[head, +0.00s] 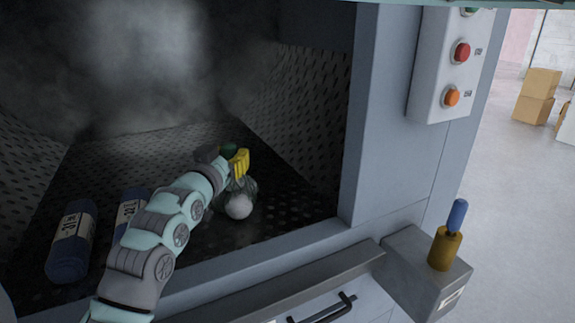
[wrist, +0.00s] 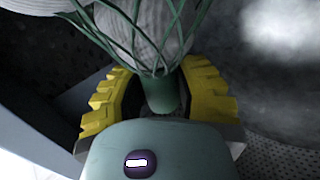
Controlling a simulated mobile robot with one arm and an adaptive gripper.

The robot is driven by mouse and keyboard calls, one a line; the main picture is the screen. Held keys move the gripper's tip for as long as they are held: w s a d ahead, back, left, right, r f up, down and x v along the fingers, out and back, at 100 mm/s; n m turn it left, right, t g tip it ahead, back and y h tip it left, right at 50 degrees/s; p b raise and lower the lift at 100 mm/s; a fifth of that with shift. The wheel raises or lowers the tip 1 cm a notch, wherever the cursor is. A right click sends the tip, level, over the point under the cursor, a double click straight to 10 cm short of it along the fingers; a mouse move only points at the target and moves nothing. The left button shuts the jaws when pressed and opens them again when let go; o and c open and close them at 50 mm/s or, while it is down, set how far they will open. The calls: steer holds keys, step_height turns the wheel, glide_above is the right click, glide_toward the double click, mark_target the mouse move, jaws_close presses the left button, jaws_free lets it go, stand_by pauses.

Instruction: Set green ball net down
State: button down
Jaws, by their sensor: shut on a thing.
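The green ball net (wrist: 163,92) is a net of green strands around white balls, gathered at a green neck. In the wrist view my gripper (wrist: 160,84) has its yellow fingers on both sides of that neck and is shut on it. In the head view my gripper (head: 238,163) is inside the washer chamber, with a green part of the net behind the fingers. A pale ball of the net (head: 239,206) hangs below them, low over the dark perforated floor (head: 285,205). I cannot tell whether it touches the floor.
Two dark blue labelled cylinders (head: 73,240) (head: 131,208) lie on the chamber floor at the left, one partly behind my arm. The chamber's right wall (head: 300,115) and front sill (head: 280,254) bound the space. Mist fills the back. Floor right of the net is clear.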

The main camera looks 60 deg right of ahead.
steer(key=shift+f, duration=0.1)
steer(key=c, duration=0.7)
jaws_free()
steer(key=shift+o, duration=0.2)
steer(key=shift+a, duration=0.15)
steer(key=shift+a, duration=0.3)
steer(key=v, duration=1.1)
steer(key=shift+s, duration=0.2)
